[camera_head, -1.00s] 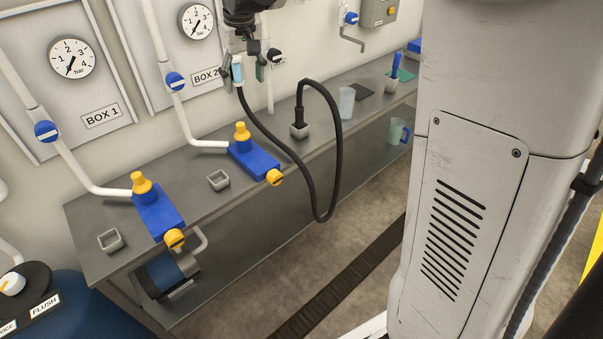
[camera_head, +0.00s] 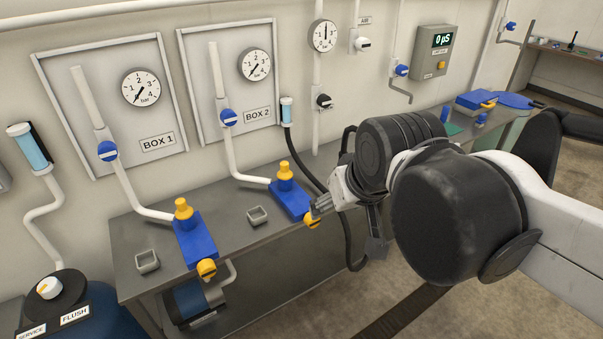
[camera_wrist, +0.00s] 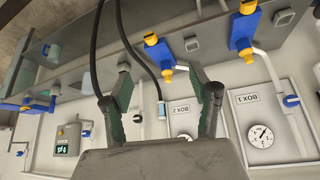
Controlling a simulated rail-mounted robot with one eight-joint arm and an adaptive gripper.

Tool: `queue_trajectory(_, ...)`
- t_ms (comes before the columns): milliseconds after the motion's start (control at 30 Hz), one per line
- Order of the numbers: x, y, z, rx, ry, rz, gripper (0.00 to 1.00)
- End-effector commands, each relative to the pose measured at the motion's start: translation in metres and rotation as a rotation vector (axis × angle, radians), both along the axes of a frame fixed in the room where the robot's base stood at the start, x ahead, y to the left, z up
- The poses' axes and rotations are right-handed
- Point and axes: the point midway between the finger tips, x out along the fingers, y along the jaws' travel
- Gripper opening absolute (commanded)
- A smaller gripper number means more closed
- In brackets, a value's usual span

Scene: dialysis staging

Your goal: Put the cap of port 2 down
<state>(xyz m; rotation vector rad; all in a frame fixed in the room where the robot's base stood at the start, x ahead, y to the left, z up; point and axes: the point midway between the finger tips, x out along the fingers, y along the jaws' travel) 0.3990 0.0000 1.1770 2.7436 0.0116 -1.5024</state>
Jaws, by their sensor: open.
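Port 2 is the blue block (camera_head: 288,198) on the bench under BOX 2. It has an upright yellow cap (camera_head: 284,172) on top and a yellow cap (camera_head: 312,221) at its front end. Both caps also show in the wrist view, the upright one (camera_wrist: 167,74) and the front one (camera_wrist: 150,38). My gripper (camera_head: 348,227) is open, with nothing between its fingers. In the head view one fingertip overlaps the front cap; I cannot tell whether they touch. In the wrist view the spread fingers (camera_wrist: 162,97) are apart from both caps.
A small grey tray (camera_head: 257,216) stands left of port 2, another (camera_head: 147,261) left of port 1 (camera_head: 194,240). A light-blue connector (camera_head: 287,111) with a black hose is at the wall beside BOX 2. The hose loops past the bench edge near my arm.

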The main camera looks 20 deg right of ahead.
Motion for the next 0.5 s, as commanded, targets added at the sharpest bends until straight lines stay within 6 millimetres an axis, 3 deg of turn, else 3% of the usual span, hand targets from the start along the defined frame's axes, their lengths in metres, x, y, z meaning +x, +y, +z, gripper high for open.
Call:
queue_trajectory(200, -0.028, 0.0, -0.022, 0.008, -0.045, -0.011, 0.57)
queue_trajectory(500, -0.031, 0.0, -0.025, 0.009, -0.053, -0.013, 0.57)
